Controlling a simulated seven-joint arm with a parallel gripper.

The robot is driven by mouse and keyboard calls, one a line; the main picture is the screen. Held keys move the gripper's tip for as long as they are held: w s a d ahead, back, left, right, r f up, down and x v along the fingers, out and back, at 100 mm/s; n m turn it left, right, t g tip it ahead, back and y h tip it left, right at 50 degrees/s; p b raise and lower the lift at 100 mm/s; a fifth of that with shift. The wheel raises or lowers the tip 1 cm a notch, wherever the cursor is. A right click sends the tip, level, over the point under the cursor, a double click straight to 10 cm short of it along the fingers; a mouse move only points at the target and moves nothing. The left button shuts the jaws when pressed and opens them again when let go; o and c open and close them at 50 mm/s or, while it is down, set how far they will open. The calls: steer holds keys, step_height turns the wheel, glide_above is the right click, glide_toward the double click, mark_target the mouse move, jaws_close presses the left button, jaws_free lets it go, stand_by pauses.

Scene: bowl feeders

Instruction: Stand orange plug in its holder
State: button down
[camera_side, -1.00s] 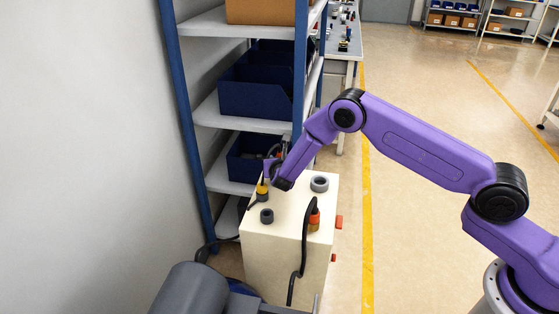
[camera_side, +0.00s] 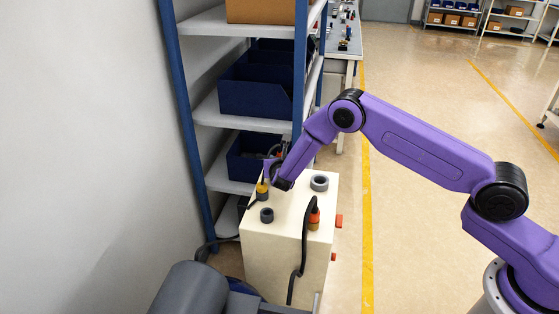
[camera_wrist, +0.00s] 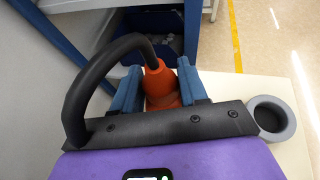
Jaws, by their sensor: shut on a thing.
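In the wrist view an orange plug (camera_wrist: 160,85) stands between my gripper's two blue fingers (camera_wrist: 158,92), which are shut on it. A thick black cable (camera_wrist: 85,85) leaves its top and arches to the left. Its lower end is hidden behind the hand. In the side view my gripper (camera_side: 276,172) is over the far left part of the cream box, and the held plug is hard to make out. A grey ring holder (camera_side: 319,183) is right of the gripper and also shows in the wrist view (camera_wrist: 285,135). I cannot tell which holder is the plug's.
A yellow piece (camera_side: 262,190) sits on the box (camera_side: 272,260) below my gripper. Another orange piece (camera_side: 314,217) with a black cable stands at the box's right side. Shelves with blue bins (camera_side: 256,97) rise behind. Floor to the right is clear.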

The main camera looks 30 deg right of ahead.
steer(key=shift+f, duration=1.1)
stand_by(0.6)
steer(key=shift+c, duration=1.6)
jaws_free()
steer(key=shift+a, duration=0.1)
steer(key=shift+r+v, duration=0.25)
steer(key=shift+v, duration=1.35)
steer(key=shift+r+v, duration=0.25)
steer(key=shift+v, duration=1.35)
steer(key=shift+w+r, duration=0.1)
steer(key=shift+w, duration=0.1)
steer(key=shift+r, duration=1.9)
